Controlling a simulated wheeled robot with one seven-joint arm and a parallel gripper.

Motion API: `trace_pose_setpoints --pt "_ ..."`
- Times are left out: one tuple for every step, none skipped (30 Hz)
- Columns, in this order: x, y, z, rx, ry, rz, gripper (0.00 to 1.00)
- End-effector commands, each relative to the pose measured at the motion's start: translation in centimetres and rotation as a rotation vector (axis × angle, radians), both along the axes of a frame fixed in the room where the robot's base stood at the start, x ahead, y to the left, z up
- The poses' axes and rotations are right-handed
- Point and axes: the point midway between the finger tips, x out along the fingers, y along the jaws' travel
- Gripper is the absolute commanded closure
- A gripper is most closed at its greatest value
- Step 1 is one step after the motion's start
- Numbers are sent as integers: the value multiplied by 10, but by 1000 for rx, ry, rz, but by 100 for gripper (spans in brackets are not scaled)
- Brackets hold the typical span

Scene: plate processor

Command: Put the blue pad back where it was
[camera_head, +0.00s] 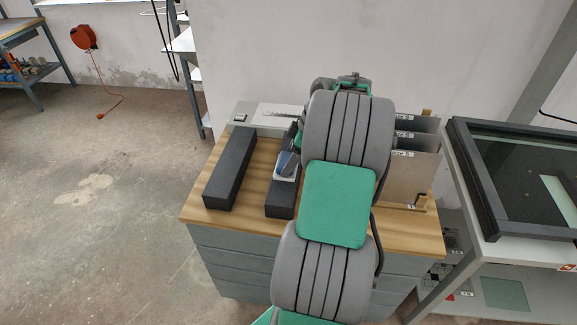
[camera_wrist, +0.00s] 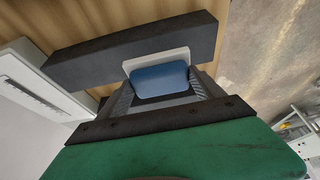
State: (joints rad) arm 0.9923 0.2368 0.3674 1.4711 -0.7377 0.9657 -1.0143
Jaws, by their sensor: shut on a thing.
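The blue pad (camera_wrist: 160,84) sits between the two fingers of my gripper (camera_wrist: 160,75) in the wrist view, and my gripper is shut on it. A pale grey-white piece (camera_wrist: 153,56) shows along the pad's far edge. In the head view the blue pad (camera_head: 286,163) is small and partly hidden by my arm, with the pale piece (camera_head: 285,179) just below it. Both appear over the right dark block (camera_head: 281,206) on the wooden worktop (camera_head: 240,222). I cannot tell whether they touch that block. My gripper (camera_head: 293,150) is mostly hidden behind my arm.
A second long dark block (camera_head: 230,170) lies to the left. A grey box (camera_head: 277,117) stands at the worktop's back. Upright metal plates (camera_head: 409,178) stand in a rack on the right. A black-framed table (camera_head: 490,200) is further right. Bare worktop shows between the blocks.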

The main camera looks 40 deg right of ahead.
Motion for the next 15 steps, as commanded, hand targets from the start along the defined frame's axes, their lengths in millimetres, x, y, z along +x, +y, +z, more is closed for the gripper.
trace_pose_setpoints --pt "4 1 -5 3 2 2 61" --pt "7 2 -10 4 3 3 61" --pt "6 2 -16 5 4 -1 61" --pt "6 2 -22 5 4 0 61" --pt "5 2 -27 5 4 -1 61" --pt "6 1 -33 4 3 0 61" --pt "6 1 -36 3 2 -1 61" --pt "6 1 -37 1 2 0 61" --pt "6 0 -38 -1 1 0 61" --pt "6 0 -38 -1 1 0 61" --pt "6 0 -38 -1 1 0 61" --pt "6 0 -38 -1 1 0 61" --pt "6 1 -38 1 1 0 61" --pt "6 1 -39 1 1 0 61" --pt "6 1 -40 1 1 0 61"
